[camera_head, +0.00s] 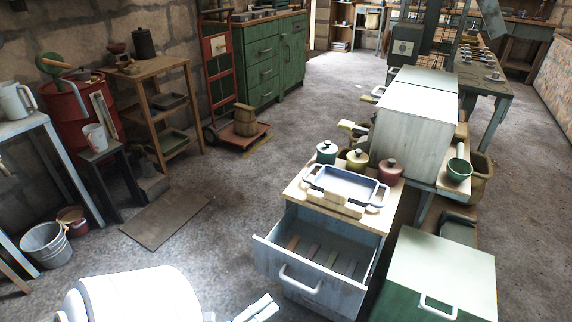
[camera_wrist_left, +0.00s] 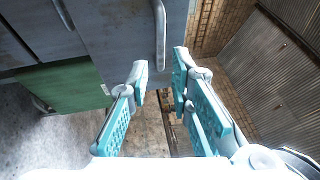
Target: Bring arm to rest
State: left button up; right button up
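My left gripper (camera_head: 258,308) shows at the bottom of the head view, in front of an open drawer (camera_head: 322,262) with a pale handle (camera_head: 299,280). The gripper looks apart from the handle. In the left wrist view my left gripper (camera_wrist_left: 160,68) has its two teal-padded fingers spread, with nothing between them. A pale handle (camera_wrist_left: 160,32) on a grey panel shows just beyond the fingertips. The view is tilted. My right gripper is in neither view.
The drawer unit carries a blue-grey tray (camera_head: 346,184) and lidded pots, such as a red one (camera_head: 390,172). A green-fronted cabinet (camera_head: 440,275) stands close on the right. Open floor (camera_head: 215,245) lies to the left, with a metal bucket (camera_head: 46,243) farther left.

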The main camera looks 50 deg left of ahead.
pick_arm(q)
jog(key=shift+s+a+f, duration=0.1)
jog(key=shift+s+f, duration=0.1)
jog(key=shift+s, duration=0.85)
